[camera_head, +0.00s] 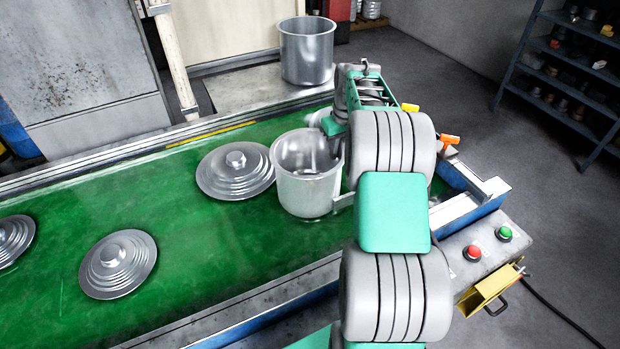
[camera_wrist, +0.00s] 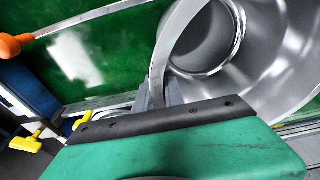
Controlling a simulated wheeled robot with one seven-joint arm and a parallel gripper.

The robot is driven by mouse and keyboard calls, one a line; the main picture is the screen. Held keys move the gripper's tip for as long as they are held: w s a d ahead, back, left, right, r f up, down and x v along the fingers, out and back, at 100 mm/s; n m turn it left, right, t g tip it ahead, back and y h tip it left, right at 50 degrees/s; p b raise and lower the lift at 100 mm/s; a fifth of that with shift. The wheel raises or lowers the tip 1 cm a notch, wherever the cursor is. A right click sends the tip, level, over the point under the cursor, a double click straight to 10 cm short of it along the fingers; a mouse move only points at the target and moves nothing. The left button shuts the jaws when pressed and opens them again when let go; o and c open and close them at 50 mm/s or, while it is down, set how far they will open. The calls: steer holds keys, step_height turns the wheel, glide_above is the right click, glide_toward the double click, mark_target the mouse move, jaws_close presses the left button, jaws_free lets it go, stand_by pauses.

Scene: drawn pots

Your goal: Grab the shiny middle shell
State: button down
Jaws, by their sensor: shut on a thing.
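A shiny silver pot shell (camera_head: 304,192) stands open-topped on the green belt, between a lid and my arm. In the wrist view the shell (camera_wrist: 285,85) fills the upper right, with its round inside and curved rim showing. My gripper (camera_wrist: 158,88) is at the near wall of this shell and shut on it. The exact contact of the fingertips is hard to make out. In the head view my arm hides most of the gripper. A second silver pot (camera_head: 307,55) stands apart at the back, on a grey metal surface.
A ridged silver lid (camera_head: 236,172) lies close left of the shell. Two more lids, one (camera_head: 118,265) in front and one (camera_head: 14,239) at the left edge, lie on the green belt (camera_head: 200,265). A button box (camera_head: 485,250) is at the belt's right end.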

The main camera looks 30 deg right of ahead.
stand_by(0.8)
steer(key=a+r+p, duration=0.2)
steer(key=a+r, duration=0.6)
steer(key=a, duration=0.6)
steer(key=shift+p, duration=0.35)
